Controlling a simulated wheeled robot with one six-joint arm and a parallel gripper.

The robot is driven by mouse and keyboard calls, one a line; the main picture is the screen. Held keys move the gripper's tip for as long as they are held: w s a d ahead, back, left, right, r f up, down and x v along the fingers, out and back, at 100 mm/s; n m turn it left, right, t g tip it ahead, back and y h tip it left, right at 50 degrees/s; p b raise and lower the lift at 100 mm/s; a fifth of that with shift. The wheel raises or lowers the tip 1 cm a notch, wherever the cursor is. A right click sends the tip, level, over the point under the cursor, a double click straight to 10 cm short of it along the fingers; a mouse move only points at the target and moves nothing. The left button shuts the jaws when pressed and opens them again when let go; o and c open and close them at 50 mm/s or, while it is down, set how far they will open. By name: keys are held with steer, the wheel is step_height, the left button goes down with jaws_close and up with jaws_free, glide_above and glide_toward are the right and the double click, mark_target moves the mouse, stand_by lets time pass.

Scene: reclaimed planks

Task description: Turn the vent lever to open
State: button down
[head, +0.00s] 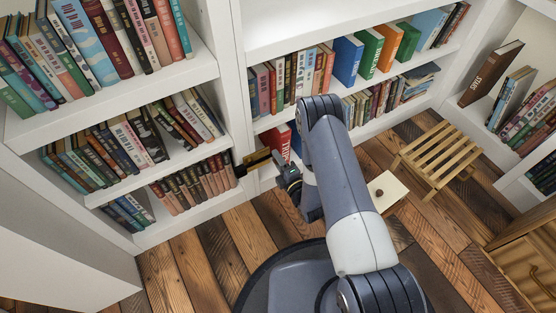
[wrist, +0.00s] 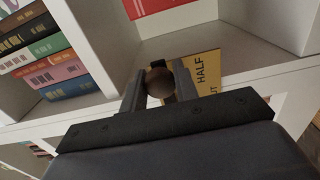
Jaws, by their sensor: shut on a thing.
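The vent lever shows in the wrist view as a round brown knob (wrist: 160,83) between the two fingers of my gripper (wrist: 158,78). The fingers are shut on it from both sides. Beside it is a yellow plate (wrist: 206,72) with the word HALF and part of another word ending in UT; the rest is hidden. In the head view the yellow plate (head: 258,157) is at the bookcase's front edge, with my gripper (head: 277,160) just right of it. The lever's shaft is mostly hidden, so I cannot tell which mark it points to.
Bookcases full of books (head: 120,140) stand at left, back and right. A wooden slatted stool (head: 437,160) and a small cream box (head: 387,191) stand on the plank floor, right of my arm. Open floor (head: 200,265) lies to the lower left.

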steer(key=c, duration=1.1)
jaws_free()
steer(key=shift+c, duration=0.2)
steer(key=p+v, duration=0.3)
steer(key=v, duration=0.8)
steer(key=shift+w+a, duration=0.1)
steer(key=shift+a, duration=0.1)
steer(key=b+x, duration=0.3)
steer(key=x, duration=0.7)
steer(key=shift+w, duration=0.15)
steer(key=shift+w+a, duration=0.1)
steer(key=shift+w, duration=0.1)
steer(key=shift+f+m, duration=0.15)
steer(key=shift+m, duration=0.15)
